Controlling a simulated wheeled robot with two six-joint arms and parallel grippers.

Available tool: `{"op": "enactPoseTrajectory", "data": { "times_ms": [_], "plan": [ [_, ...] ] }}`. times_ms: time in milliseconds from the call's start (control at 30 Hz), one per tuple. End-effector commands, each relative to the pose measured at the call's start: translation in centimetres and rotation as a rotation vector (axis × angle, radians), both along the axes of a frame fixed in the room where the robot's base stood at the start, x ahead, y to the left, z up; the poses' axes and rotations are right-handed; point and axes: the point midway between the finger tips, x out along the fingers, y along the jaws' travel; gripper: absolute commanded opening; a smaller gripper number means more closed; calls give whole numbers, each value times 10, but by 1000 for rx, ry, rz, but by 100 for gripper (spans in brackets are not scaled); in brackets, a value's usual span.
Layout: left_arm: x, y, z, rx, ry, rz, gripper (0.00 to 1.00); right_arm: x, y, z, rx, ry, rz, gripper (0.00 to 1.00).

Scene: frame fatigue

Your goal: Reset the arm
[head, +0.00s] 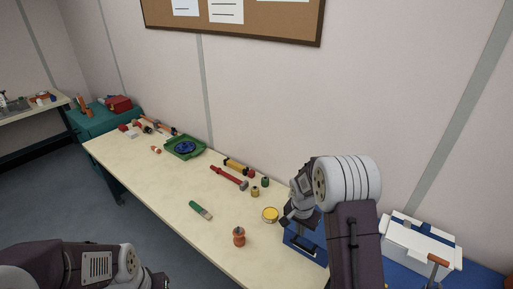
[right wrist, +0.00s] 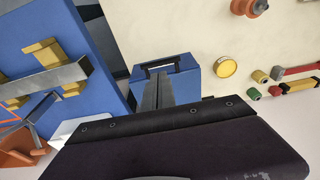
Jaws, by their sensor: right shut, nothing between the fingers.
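My right arm reaches over the right end of the long table in the head view. My right gripper (head: 287,218) is at the near side of a blue box (head: 306,246) there and partly covers it. In the right wrist view the two fingers (right wrist: 160,80) are together with nothing between them. They point toward the blue box (right wrist: 187,82) with a black handle and overlap it in the picture; I cannot tell if they touch it. My left arm (head: 80,265) shows at the bottom left of the head view, and its fingers are not visible.
The pale table (head: 165,190) holds a yellow-topped tin (head: 270,214), an orange spool-like thing (head: 239,236), a green-handled brush (head: 201,210), a red hammer-like tool (head: 229,178) and a green tray (head: 185,147). A white-topped blue case (head: 420,240) stands right.

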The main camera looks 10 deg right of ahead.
Motion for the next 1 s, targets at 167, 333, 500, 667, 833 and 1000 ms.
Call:
{"op": "enactPoseTrajectory", "data": {
  "times_ms": [167,333,500,667,833,1000],
  "plan": [
    [0,0,-14,0,0,0,56,7,26,38,-5,-99,53,0],
    [0,0,-29,0,0,0,56,-79,75,56,32,-83,295,0],
    [0,0,-28,0,0,0,56,-163,93,38,56,31,635,0],
    [0,0,-28,0,0,0,56,-172,95,32,51,59,814,0],
    [0,0,-28,0,0,0,56,-172,95,32,46,60,842,0],
    [0,0,-28,0,0,0,56,-171,95,32,46,59,841,0]
  ]
}}
